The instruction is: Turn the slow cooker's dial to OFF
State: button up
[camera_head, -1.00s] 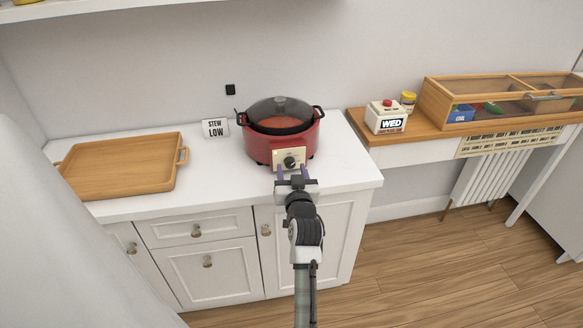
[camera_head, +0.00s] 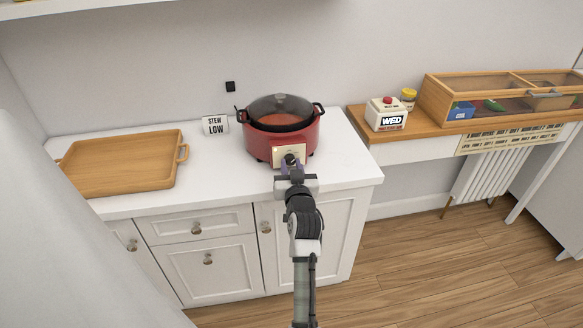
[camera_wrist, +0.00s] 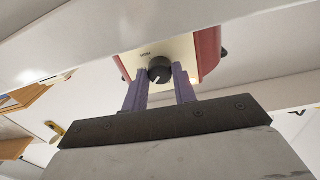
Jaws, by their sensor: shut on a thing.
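The red slow cooker (camera_head: 310,138) with its dark lid stands on the white counter. Its cream control panel (camera_head: 279,156) faces me and also shows in the wrist view (camera_wrist: 180,50). The black dial (camera_wrist: 159,69) sits on that panel, with a pale pointer mark; the panel's lettering is too small to read. My gripper (camera_wrist: 160,78) is at the dial, its two purple fingers shut on it from either side. In the head view, my gripper (camera_head: 291,165) covers part of the dial.
A wooden tray (camera_head: 122,188) lies at the left of the counter. A "STEW LOW" sign (camera_head: 215,125) stands left of the cooker. A "WED" box (camera_head: 387,116) and a wooden case (camera_head: 440,101) stand on the shelf at right. The counter front edge is below my gripper.

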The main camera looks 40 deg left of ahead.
jog(key=shift+f, duration=0.1)
jog(key=shift+o, duration=0.2)
jog(key=n+b, duration=0.4)
jog(key=shift+d+f+n, duration=0.1)
jog(key=shift+f+n, duration=0.05)
jog(key=shift+n, duration=0.25)
jog(key=n+b, duration=0.3)
jog(key=n, duration=0.2)
jog(key=shift+c, duration=0.2)
jog(key=shift+r+b, duration=0.2)
jog(key=shift+b, duration=0.15)
jog(key=o, duration=1)
jog(key=b+v, duration=0.2)
jog(key=v, duration=1.1)
jog(key=shift+s+d+f, duration=0.2)
jog(key=shift+d, duration=0.15)
